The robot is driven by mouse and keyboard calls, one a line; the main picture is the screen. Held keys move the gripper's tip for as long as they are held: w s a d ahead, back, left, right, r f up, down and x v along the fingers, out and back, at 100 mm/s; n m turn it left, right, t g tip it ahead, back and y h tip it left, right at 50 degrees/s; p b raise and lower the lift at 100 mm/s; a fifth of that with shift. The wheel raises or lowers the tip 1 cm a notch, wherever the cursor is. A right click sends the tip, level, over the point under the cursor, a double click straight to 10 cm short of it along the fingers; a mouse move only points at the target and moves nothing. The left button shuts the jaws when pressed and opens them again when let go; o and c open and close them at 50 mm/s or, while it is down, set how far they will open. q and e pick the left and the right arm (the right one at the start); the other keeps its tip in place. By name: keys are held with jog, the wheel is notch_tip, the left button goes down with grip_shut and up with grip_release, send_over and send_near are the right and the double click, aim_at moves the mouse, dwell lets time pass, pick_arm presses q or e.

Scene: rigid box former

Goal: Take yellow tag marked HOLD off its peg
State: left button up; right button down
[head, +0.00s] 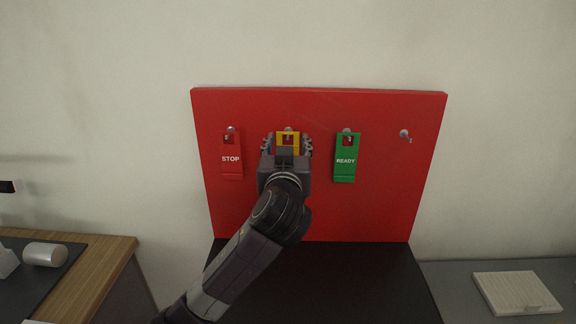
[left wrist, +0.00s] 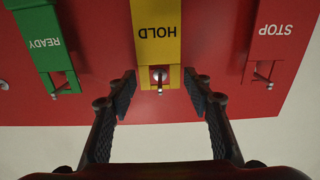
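The yellow HOLD tag (head: 288,138) hangs on its peg on the red board, between the STOP and READY tags. My left gripper (head: 287,147) is in front of it and hides most of the tag in the head view. In the left wrist view the HOLD tag (left wrist: 157,32) appears upside down, with its peg (left wrist: 159,80) through the hole. My left gripper's fingers (left wrist: 162,92) are open, one on each side of the tag's hole end, with gaps between them and the tag. My right gripper is not in view.
The red STOP tag (head: 231,158) hangs to the left and the green READY tag (head: 346,160) to the right, each on a peg. A bare peg (head: 404,133) is at the far right of the red board (head: 375,210). A black surface (head: 340,285) lies below.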

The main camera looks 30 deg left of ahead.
pick_arm(q)
jog(key=c, duration=0.5)
jog(key=shift+c, duration=0.3)
